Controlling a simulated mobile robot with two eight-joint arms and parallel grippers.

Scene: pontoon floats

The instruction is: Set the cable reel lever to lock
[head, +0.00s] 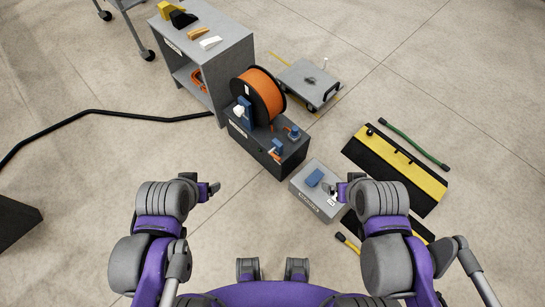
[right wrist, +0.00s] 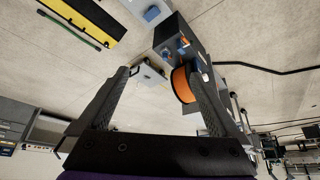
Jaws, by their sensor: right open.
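The orange cable reel (head: 260,92) stands on a dark grey box (head: 248,137) in the middle of the head view. A blue bracket with a white handle (head: 240,111) is at the reel's left side. Small blue fittings (head: 277,147) sit on the box's right part; I cannot tell which part is the lock lever or read its setting. The reel also shows in the right wrist view (right wrist: 183,84), seen beyond the open fingers. My right gripper (head: 334,190) is open and empty, apart from the reel. My left gripper (head: 212,188) is apart from the box; its jaws are unclear.
A light grey box (head: 303,200) with a blue part on top lies close to my right gripper. A grey shelf cart (head: 222,52) and a flat trolley (head: 300,77) stand behind. A yellow-black ramp (head: 410,165) lies right; a black cable (head: 95,111) crosses the left floor.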

